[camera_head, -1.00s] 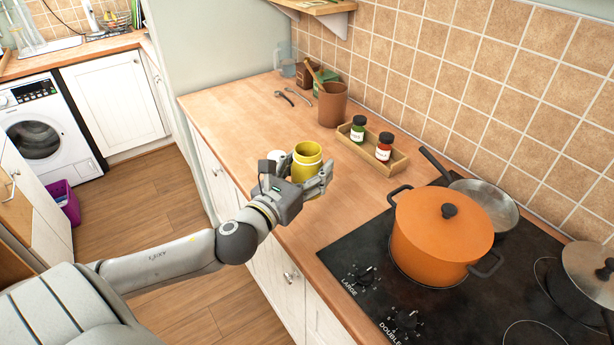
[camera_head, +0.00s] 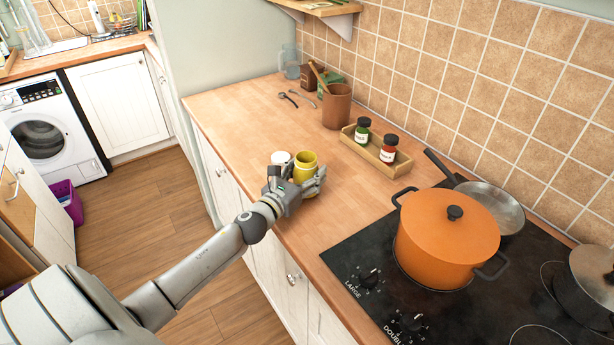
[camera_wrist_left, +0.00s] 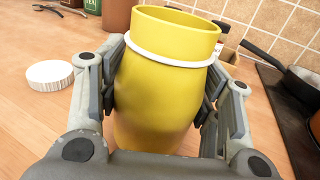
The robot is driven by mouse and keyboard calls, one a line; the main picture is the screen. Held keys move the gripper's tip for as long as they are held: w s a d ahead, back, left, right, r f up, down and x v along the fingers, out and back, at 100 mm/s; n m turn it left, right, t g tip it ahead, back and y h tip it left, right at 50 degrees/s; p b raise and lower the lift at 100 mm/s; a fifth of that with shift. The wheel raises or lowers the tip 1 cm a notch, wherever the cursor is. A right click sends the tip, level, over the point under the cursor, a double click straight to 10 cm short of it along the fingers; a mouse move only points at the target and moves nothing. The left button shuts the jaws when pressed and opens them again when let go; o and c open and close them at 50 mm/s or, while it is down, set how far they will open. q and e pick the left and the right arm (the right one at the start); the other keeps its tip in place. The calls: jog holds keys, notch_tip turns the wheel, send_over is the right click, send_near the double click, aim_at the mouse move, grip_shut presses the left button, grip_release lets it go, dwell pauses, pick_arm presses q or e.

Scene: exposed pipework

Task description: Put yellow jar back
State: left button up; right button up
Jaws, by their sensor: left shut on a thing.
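The yellow jar (camera_head: 305,166) is upright and without a lid, over the wooden counter near its front edge. It also fills the middle of the left wrist view (camera_wrist_left: 165,90), with a white ring below its rim. My left gripper (camera_head: 309,182) is shut on it, one finger pad on each side. The jar's base is hidden, so I cannot tell if it touches the counter. A white ribbed lid (camera_wrist_left: 50,74) lies on the counter to the left of the jar; it also shows in the head view (camera_head: 281,158). My right gripper is not in view.
A wooden tray (camera_head: 372,156) with a green-labelled and a red jar stands behind, by the tiled wall. A brown utensil pot (camera_head: 336,107) and spoons are farther back. An orange pot (camera_head: 446,240) and a pan (camera_head: 492,207) are on the hob. The counter's left part is clear.

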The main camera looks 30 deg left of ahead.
pick_arm(q)
jog(key=shift+f, duration=0.5)
jog(key=shift+f, duration=0.2)
jog(key=o, duration=1.1)
jog(key=shift+r, duration=0.1)
